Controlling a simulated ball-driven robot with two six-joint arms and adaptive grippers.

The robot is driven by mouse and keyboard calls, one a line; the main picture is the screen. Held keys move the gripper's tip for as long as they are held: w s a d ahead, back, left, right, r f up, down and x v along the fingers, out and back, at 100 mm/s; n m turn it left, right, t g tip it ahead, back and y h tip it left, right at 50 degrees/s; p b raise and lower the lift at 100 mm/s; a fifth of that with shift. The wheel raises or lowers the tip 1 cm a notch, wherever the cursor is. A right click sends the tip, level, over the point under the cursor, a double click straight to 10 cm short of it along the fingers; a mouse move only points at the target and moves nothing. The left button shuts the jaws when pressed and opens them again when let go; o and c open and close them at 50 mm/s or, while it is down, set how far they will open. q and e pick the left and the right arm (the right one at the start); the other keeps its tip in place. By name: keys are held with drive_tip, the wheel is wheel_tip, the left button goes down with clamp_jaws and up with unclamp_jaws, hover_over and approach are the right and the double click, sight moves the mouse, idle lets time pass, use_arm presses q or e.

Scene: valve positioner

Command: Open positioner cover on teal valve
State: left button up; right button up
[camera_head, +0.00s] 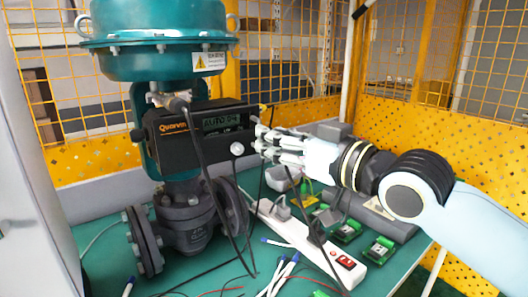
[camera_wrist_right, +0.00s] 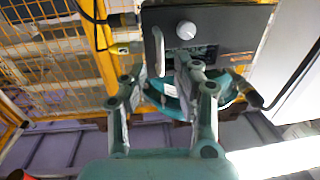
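The teal valve (camera_head: 160,45) stands on the green table, with a dark positioner box (camera_head: 200,135) at its middle. The box's front has a lit display reading AUTO (camera_head: 221,122) and a round white knob (camera_head: 237,148). My right gripper (camera_head: 262,141) is at the box's right edge, fingers pointing at it. In the wrist view, the box (camera_wrist_right: 235,30) and knob (camera_wrist_right: 186,30) appear upside down. There my right gripper (camera_wrist_right: 158,68) has its fingers apart. A narrow pale plate (camera_wrist_right: 158,50) stands edge-on between the fingertips; I cannot tell whether they touch it. My left gripper is out of view.
A white power strip (camera_head: 310,240) with a red switch, small green boards (camera_head: 380,250) and loose cables lie on the table (camera_head: 100,225). A black cable hangs before the valve. Yellow mesh fencing (camera_head: 400,120) stands behind.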

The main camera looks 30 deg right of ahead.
drive_tip(key=shift+x, duration=1.6)
drive_tip(key=shift+r, duration=0.1)
drive_tip(key=shift+c, duration=0.2)
clamp_jaws()
